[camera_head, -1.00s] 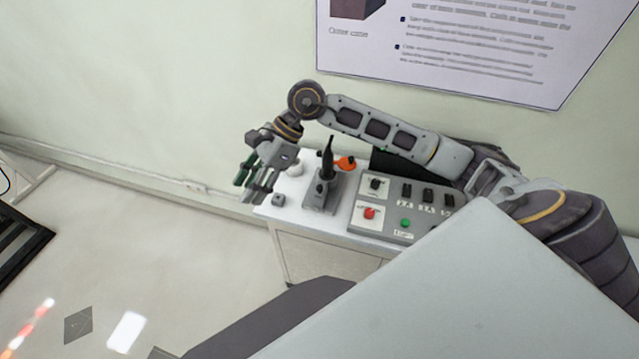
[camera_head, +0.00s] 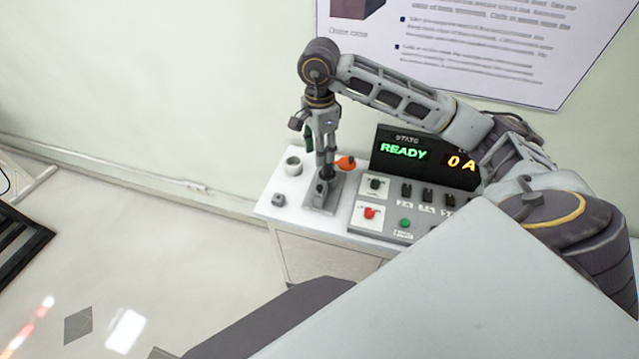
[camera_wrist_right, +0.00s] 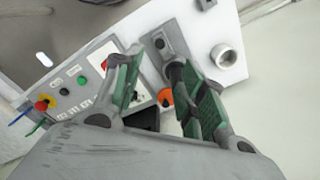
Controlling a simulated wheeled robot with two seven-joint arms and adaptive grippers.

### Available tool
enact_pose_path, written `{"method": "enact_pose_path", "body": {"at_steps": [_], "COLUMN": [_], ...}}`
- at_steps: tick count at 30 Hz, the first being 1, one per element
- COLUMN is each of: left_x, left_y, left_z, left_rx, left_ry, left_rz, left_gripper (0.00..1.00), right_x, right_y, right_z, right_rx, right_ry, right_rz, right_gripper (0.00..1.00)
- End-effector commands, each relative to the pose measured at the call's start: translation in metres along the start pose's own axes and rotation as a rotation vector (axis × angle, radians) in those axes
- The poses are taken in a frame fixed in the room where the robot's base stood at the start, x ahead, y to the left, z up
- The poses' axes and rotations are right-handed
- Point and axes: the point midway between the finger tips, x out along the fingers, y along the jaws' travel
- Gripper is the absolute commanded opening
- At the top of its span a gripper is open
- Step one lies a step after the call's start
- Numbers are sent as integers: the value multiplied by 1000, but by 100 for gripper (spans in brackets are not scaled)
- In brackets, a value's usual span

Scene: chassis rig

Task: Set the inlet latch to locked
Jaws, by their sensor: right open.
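A black upright lever stands on a grey base plate (camera_head: 318,200) on the cabinet top; it is the likeliest inlet latch, but I can read no label on it. My right gripper (camera_head: 324,160) points down over the lever and hides most of it in the head view. In the right wrist view the open green-padded fingers (camera_wrist_right: 155,65) reach toward the base, and the dark lever (camera_wrist_right: 175,73) shows close to the right finger. I cannot tell whether they touch. My left gripper is not in view.
An orange knob (camera_head: 346,162) sits just behind the lever. A white ring-shaped cup (camera_head: 293,165) and a small grey block (camera_head: 279,200) are to its left. A button panel (camera_head: 390,205) and a display (camera_head: 415,155) reading READY and 0 A stand to the right.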

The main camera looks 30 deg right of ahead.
Motion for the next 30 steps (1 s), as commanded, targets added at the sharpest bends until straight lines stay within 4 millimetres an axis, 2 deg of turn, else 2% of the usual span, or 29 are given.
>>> {"method": "enact_pose_path", "body": {"at_steps": [8, 14, 30], "left_x": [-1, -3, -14], "left_y": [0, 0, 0], "left_z": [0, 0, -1], "left_rx": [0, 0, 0], "left_ry": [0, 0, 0], "left_rz": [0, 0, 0], "left_gripper": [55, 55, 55], "right_x": [4, 15, 74], "right_y": [0, 0, 1], "right_z": [0, 0, 1], "right_rx": [0, 0, 0], "right_ry": [-2, -1, -2], "right_rz": [2, 2, 5], "right_gripper": [41, 41, 41]}}
